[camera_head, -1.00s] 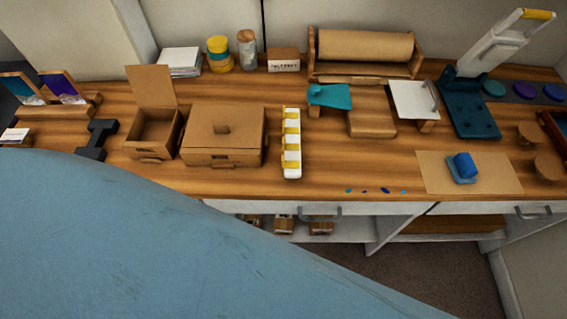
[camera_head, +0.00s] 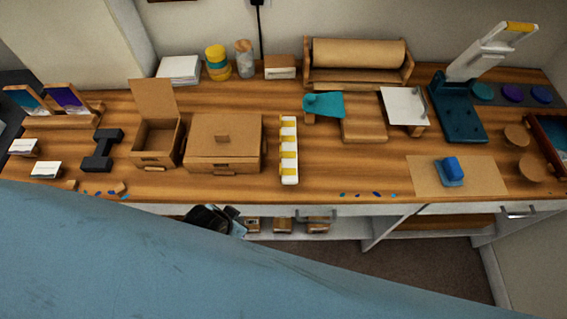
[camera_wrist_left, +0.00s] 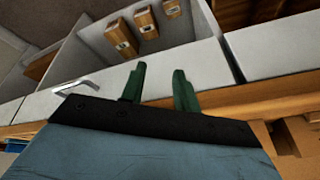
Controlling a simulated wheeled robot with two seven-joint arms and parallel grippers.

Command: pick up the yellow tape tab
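A narrow white strip holder (camera_head: 283,166) with several yellow tape tabs (camera_head: 289,143) along it stands on the wooden counter, right of the closed cardboard box. It does not show in the left wrist view. My left gripper (camera_wrist_left: 158,85) shows two green fingers spread apart with nothing between them, near the counter front and the open shelf. In the head view a dark part of the left gripper (camera_head: 214,220) shows below the counter edge, left of and nearer than the strip; my blue arm hides much of the foreground. My right gripper is not in view.
An open cardboard box (camera_head: 156,158) and a closed cardboard box (camera_head: 222,158) stand left of the strip. A paper roll holder (camera_head: 358,55) stands behind, and a blue block (camera_head: 452,168) lies at the right. Counter just right of the strip is clear. Small boxes (camera_wrist_left: 120,38) sit below.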

